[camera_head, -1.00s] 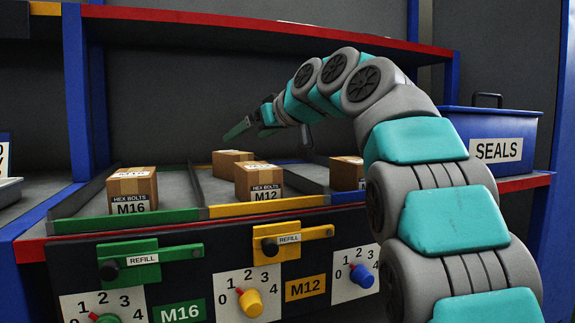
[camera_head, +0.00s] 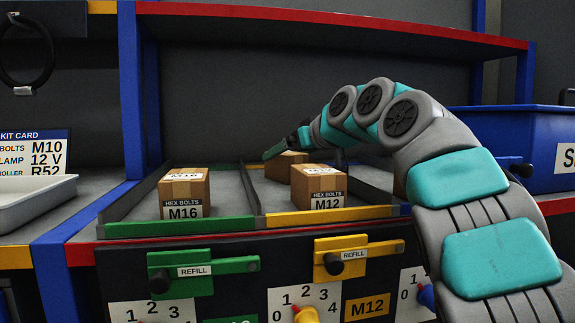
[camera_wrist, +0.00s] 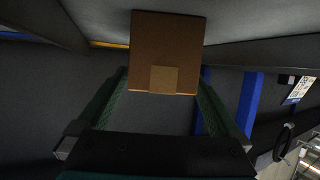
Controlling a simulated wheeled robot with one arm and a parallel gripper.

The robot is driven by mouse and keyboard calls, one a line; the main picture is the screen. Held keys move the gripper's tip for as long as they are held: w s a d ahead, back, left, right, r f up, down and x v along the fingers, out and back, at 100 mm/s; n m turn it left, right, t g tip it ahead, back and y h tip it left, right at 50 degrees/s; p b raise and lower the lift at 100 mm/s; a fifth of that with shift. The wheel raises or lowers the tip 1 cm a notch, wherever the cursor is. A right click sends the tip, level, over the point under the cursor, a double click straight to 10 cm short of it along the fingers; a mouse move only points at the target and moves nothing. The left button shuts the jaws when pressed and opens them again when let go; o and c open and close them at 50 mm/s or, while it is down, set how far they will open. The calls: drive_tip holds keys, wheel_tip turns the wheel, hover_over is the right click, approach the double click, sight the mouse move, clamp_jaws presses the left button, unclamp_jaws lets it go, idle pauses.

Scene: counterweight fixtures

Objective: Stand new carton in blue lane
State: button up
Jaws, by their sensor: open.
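A brown carton (camera_head: 288,165) stands in the yellow M12 lane, behind the front carton (camera_head: 318,188) labelled HEX BOLTS M12. My gripper (camera_head: 285,148) is at the rear carton's upper part, its green fingers spread. In the wrist view a brown carton (camera_wrist: 168,40) lies between and beyond the two open fingers; I cannot tell whether they touch it. The blue lane is mostly hidden behind my arm. Which carton is the new one is not marked.
A carton labelled M16 (camera_head: 184,193) stands in the green lane. Low dividers separate the lanes, and a red-edged shelf (camera_head: 330,16) spans above. A blue bin (camera_head: 520,140) stands right, a white tray (camera_head: 35,200) left. Yellow (camera_head: 345,258) and green (camera_head: 180,274) refill latches sit below.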

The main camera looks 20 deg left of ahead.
sight(278, 158)
drive_tip(key=p+x, duration=0.1)
drive_tip(key=x, duration=0.3)
clamp_jaws()
idle(0.8)
